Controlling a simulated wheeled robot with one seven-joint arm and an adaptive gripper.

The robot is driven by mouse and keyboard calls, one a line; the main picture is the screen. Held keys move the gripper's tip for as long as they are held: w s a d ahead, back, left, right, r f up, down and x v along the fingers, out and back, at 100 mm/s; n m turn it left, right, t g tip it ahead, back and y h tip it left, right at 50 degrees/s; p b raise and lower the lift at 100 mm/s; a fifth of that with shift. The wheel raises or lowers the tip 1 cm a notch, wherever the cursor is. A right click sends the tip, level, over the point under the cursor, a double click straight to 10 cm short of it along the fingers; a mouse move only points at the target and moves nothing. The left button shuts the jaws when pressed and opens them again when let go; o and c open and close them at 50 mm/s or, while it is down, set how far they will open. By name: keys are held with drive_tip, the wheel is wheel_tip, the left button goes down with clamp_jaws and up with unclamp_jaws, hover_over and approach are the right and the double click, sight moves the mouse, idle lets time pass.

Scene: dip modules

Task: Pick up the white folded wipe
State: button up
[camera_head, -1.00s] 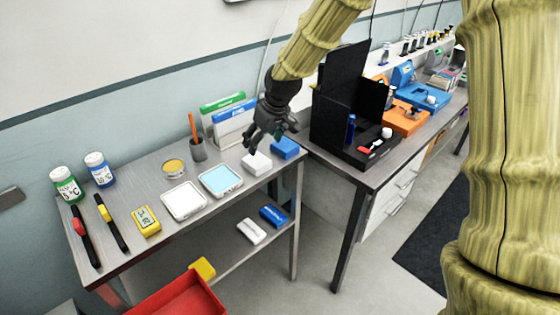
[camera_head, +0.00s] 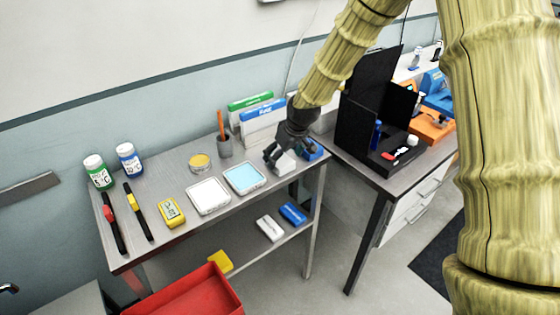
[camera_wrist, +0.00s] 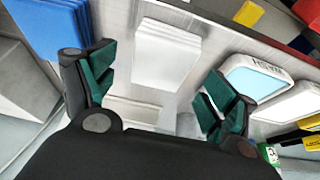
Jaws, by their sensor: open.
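The white folded wipe (camera_head: 286,165) lies near the right end of the top of the grey metal table (camera_head: 160,235). In the wrist view it is a layered white stack (camera_wrist: 165,50). My gripper (camera_head: 276,160) is open and low over the wipe, hiding part of it in the head view. In the wrist view my open fingers (camera_wrist: 158,88) stand to either side of the wipe's near end, with nothing held between them. I cannot tell whether they touch it.
A blue folded wipe (camera_head: 314,151) is close on the right. A light-blue-topped tray (camera_head: 244,178) is on the left, with a white tray (camera_head: 208,195) beyond. Upright boxes (camera_head: 262,122) and a pen cup (camera_head: 224,147) stand behind. A black open case (camera_head: 375,150) stands further right.

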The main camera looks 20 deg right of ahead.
drive_tip(key=shift+p+x, duration=0.35)
drive_tip(key=shift+x, duration=1.05)
drive_tip(key=c, duration=0.9)
